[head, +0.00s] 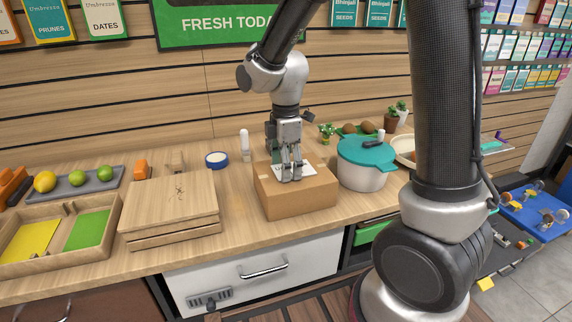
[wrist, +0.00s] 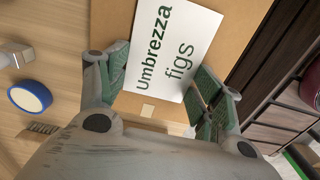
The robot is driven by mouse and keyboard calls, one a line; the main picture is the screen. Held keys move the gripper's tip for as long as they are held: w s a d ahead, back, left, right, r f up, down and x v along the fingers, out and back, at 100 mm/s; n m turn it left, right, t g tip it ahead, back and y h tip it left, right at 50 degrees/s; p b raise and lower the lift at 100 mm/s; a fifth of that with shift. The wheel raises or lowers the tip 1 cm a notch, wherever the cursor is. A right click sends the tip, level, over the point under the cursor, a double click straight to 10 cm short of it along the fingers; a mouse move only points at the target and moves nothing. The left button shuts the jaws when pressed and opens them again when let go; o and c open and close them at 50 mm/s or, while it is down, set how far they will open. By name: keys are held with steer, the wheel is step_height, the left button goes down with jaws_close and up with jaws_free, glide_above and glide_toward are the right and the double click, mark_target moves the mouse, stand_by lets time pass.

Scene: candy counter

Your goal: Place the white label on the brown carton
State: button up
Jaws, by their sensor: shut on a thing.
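The brown carton (head: 300,202) stands on the wooden counter, left of the teal-lidded pot. The white label (wrist: 172,45) reads "Umbrezza figs" in the wrist view. In the head view the label (head: 281,170) lies at the carton's top, partly hidden by my fingers. My gripper (head: 291,177) points down at the carton's top and is shut on the label, with a finger at each side of its near end in the wrist view (wrist: 158,92). The carton's top (wrist: 118,22) shows behind the label. I cannot tell whether the label touches it.
A white pot with a teal lid (head: 366,160) stands close on the carton's right. A wooden box (head: 170,207) and a blue tape roll (head: 216,159) are on the left. A white bottle-like object (head: 245,143) stands behind the carton. Some counter is bare between box and carton.

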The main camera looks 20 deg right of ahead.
steer(key=shift+f, duration=0.1)
steer(key=o, duration=0.8)
step_height(320, 180, up, 11)
steer(key=s+d+r+m+t, duration=0.1)
steer(key=s+d+m, duration=0.4)
steer(key=s+m, duration=0.1)
steer(key=s+d+r+m+t, duration=0.1)
steer(key=s+d+m+t, duration=0.1)
steer(key=s+d+m, duration=0.3)
steer(key=s+d+r+m+t, duration=0.1)
steer(key=s+d+r+m, duration=0.1)
steer(key=s+d+m, duration=0.3)
steer(key=shift+s+r+m, duration=0.1)
steer(key=shift+s+m, duration=0.9)
steer(key=shift+s, duration=0.5)
